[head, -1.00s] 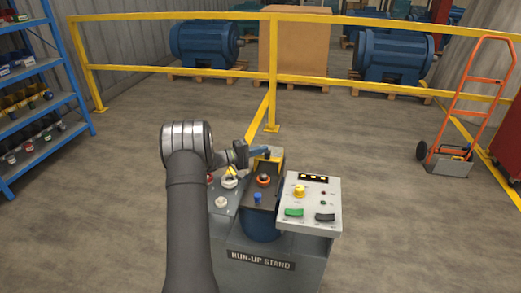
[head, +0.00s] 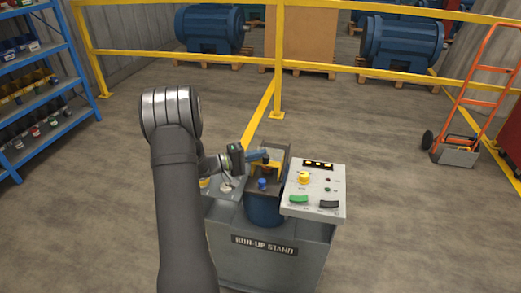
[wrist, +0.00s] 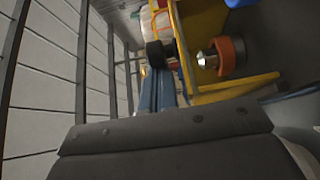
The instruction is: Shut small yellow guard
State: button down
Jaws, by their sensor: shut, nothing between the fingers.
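The small yellow guard (head: 278,169) is on the middle part of the run-up stand (head: 285,262), around the orange and black rotor piece. In the wrist view the guard (wrist: 205,25) is large at upper right, its plates beside the orange rotor piece (wrist: 231,55) and silver shaft. My gripper (head: 264,154) is shut and empty, its tip at the guard's upper back edge in the head view. In the wrist view its blue fingers (wrist: 160,90) end close beside the guard; whether they touch is unclear. My arm hides part of the stand's left side.
The right panel has a yellow knob (head: 304,177), green button (head: 299,199) and black button (head: 329,204). A blue knob (head: 263,184) stands in front of the guard. A yellow railing (head: 279,85) runs behind; an orange hand truck (head: 465,120) stands right.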

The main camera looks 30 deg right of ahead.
jog(key=shift+f, duration=0.1)
dwell(0.3)
jog(key=shift+w+d, duration=0.15)
jog(key=shift+w, duration=0.1)
jog(key=shift+w+d, duration=0.35)
jog(key=shift+w, duration=0.25)
jog(key=shift+w+d, duration=0.35)
jog(key=shift+w, duration=0.25)
jog(key=shift+w+a, duration=0.55)
jog(key=shift+a, duration=0.1)
jog(key=a, duration=0.2)
jog(key=w+a, duration=0.1)
jog(key=a, duration=0.5)
jog(key=shift+w+a, duration=0.15)
jog(key=d, duration=0.3)
jog(key=s+d, duration=0.1)
jog(key=d, duration=0.2)
jog(key=s+d, duration=0.1)
jog(key=d, duration=0.2)
jog(key=shift+d, duration=0.2)
jog(key=shift+s, duration=0.35)
jog(key=shift+s+a, duration=0.4)
jog(key=shift+s, duration=0.3)
jog(key=shift+s+a, duration=0.4)
jog(key=shift+s, duration=0.25)
